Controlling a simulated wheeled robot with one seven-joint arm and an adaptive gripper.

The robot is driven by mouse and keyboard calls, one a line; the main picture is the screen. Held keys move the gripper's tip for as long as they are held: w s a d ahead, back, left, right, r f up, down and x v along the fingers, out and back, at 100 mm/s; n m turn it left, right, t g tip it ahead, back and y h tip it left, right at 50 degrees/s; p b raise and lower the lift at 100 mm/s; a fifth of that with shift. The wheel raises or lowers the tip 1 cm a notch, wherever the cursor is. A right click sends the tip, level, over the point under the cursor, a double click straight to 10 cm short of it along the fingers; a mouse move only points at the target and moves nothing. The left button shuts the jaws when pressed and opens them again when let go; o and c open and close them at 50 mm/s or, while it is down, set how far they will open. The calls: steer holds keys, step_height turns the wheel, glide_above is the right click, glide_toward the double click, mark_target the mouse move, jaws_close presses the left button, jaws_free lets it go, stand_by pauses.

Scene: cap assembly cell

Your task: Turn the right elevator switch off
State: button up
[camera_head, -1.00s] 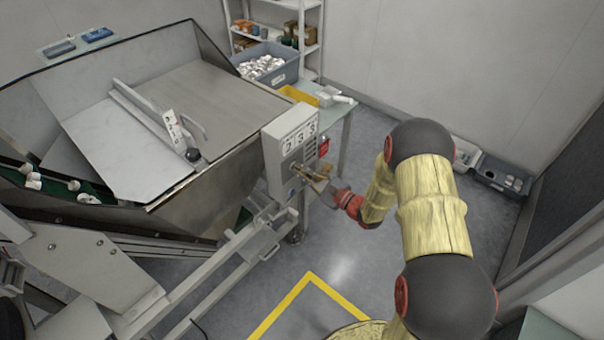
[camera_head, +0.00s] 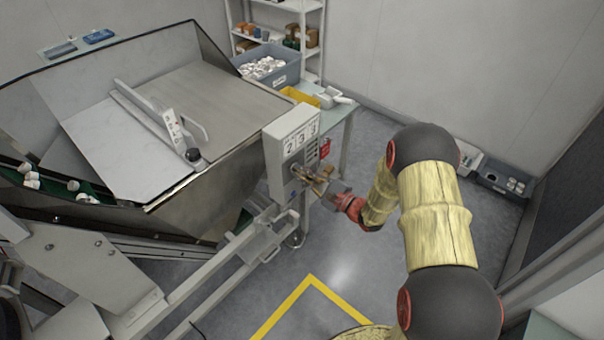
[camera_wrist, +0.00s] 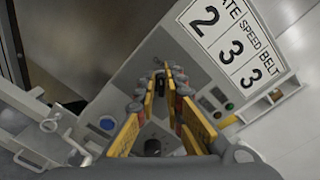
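The grey control box (camera_head: 278,158) stands at the right corner of the hopper machine. In the wrist view its panel (camera_wrist: 178,47) fills the middle, with dark round switch parts (camera_wrist: 153,147) showing between my fingers. I cannot tell which of them is the right elevator switch; my gripper hides part of that area. My gripper (camera_head: 316,180) is in front of the lower half of the panel. In the wrist view its yellow-padded fingers (camera_wrist: 166,72) are apart, with a gap between them. Contact with a switch cannot be made out.
A number plate (camera_wrist: 232,45) reading 2, 3, 3 is on the panel. A blue button (camera_wrist: 106,123) and a green button (camera_wrist: 229,106) sit near my fingers. A metal rail (camera_head: 255,245) runs below the box.

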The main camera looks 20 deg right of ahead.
steer(key=o, duration=0.3)
steer(key=shift+o, duration=0.2)
steer(key=v, duration=1.2)
steer(key=shift+f, duration=0.1)
